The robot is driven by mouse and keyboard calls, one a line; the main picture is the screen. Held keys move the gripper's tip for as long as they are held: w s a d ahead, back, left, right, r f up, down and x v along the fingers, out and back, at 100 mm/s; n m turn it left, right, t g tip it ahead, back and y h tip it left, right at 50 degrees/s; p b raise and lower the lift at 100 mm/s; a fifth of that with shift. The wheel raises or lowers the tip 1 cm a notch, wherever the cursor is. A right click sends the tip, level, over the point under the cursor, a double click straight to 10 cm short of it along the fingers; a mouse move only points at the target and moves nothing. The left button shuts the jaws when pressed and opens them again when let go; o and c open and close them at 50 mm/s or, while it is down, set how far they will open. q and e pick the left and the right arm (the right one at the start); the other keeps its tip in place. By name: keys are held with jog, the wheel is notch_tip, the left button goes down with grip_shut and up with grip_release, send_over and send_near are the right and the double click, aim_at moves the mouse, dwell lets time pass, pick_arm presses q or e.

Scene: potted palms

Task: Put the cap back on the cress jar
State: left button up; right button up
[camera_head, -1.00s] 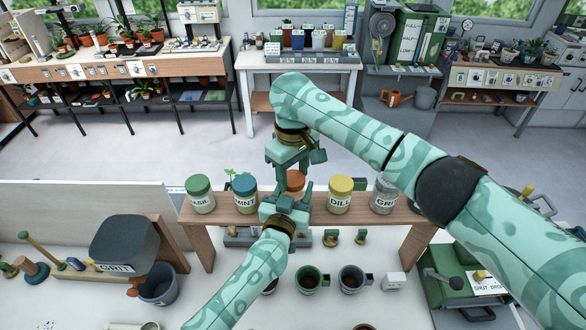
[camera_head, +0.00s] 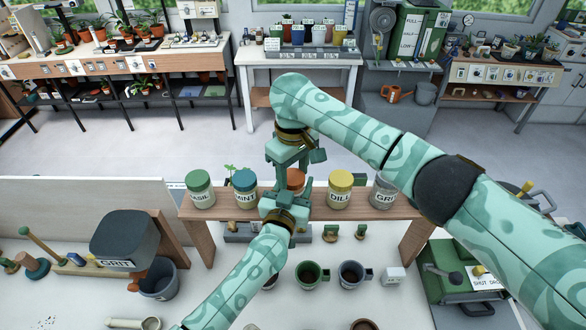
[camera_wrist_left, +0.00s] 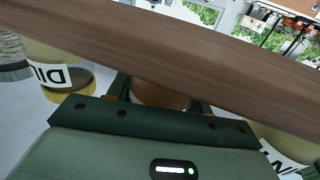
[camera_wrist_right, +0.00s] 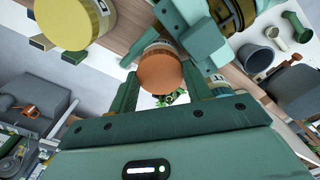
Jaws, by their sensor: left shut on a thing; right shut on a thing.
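The orange cap (camera_wrist_right: 160,72) lies between the fingers of my right gripper (camera_head: 288,165), which comes from above and is shut on it. The cap also shows behind my arms in the head view (camera_head: 296,178). My left gripper (camera_head: 288,208) is shut at the jar under the cap, in front of the wooden shelf (camera_head: 225,208). A pale, labelled edge of that cress jar (camera_wrist_right: 157,48) shows beside the cap in the right wrist view. Most of the jar and its name are hidden. The cap is at the jar's mouth; I cannot tell whether it is seated.
The basil jar (camera_head: 200,190) and mint jar (camera_head: 244,190) stand left on the shelf; the dill jar (camera_head: 340,190) and a grit-like labelled jar (camera_head: 384,190) stand right. Mugs (camera_head: 311,274) and a grey bucket (camera_head: 158,280) stand on the white bench.

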jog(key=m, duration=0.4)
jog(key=shift+m, duration=0.3)
jog(key=m, duration=0.6)
jog(key=shift+a, duration=0.1)
jog(key=m, duration=1.3)
jog(key=shift+w, duration=0.1)
jog(key=o, duration=1)
